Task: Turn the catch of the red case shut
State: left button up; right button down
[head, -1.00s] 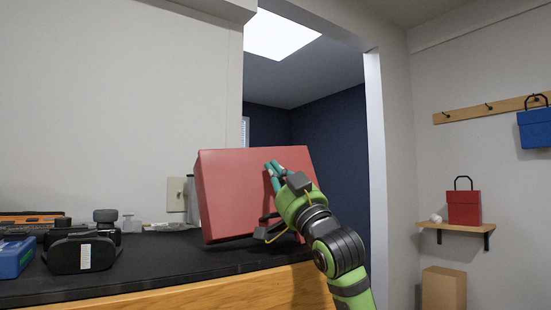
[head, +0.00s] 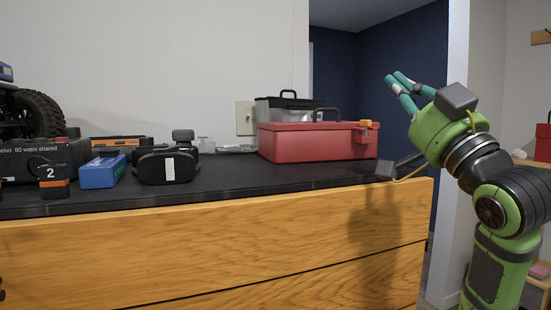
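The red case (head: 312,144) lies on the black worktop at its right part, its lid down and a dark handle (head: 327,113) standing on top. A small orange catch (head: 366,124) sits at the top of the case's front, near its right end. Its exact turn is too small to tell. My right gripper (head: 393,76), green with teal fingers, is up to the right of the case, clear of it and holding nothing. Its two fingertips point up and left, close together; whether they touch is unclear. My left gripper is out of view.
A black pouch-like object (head: 167,167), a blue box (head: 102,171) and a wheeled model (head: 33,115) are to the left. The worktop (head: 275,176) in front of the case is clear.

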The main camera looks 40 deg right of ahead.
aim_at(366, 123)
jog(key=k+j, duration=0.25)
jog(key=k, duration=0.25)
jog(key=k+j, duration=0.2)
jog(key=k, duration=0.25)
